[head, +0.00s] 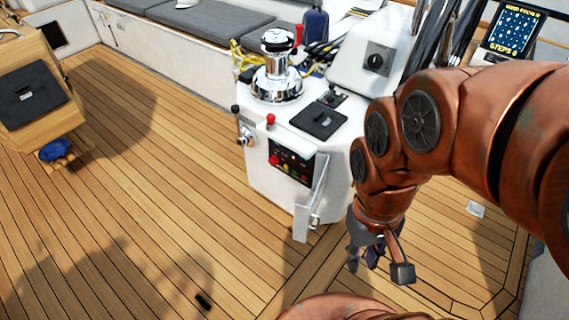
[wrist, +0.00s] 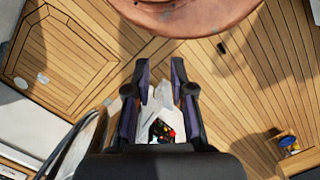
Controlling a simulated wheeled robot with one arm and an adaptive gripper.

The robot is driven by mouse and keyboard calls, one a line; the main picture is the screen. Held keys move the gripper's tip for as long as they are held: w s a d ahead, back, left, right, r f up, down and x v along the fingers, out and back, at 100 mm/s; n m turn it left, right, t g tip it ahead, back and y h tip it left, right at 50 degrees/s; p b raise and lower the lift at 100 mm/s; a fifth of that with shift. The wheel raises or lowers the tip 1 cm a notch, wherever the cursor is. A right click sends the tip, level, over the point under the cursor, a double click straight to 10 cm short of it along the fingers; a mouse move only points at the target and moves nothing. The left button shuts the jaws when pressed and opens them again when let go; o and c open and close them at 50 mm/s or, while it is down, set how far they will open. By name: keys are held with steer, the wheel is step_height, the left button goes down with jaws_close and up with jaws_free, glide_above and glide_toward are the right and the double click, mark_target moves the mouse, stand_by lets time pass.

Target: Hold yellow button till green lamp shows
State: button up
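A small black control panel (head: 291,162) is set in the face of the white console (head: 262,185). It carries several small red, yellow and greenish dots; I cannot tell which is the yellow button or the green lamp, or whether a lamp is lit. The panel also shows in the wrist view (wrist: 162,130), partly hidden by my gripper's base. My gripper (head: 368,258) points down at the right of the console, apart from the panel. In the wrist view its two dark fingers (wrist: 163,70) are spread with nothing between them.
A pale hinged flap (head: 312,198) sticks out right of the panel. A red-knobbed lever (head: 270,120) and a chrome winch (head: 277,68) are on the console. A wooden box (head: 30,90) stands far left. The plank deck (head: 150,190) is mostly clear.

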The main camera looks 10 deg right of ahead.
jaws_close()
stand_by(1.1)
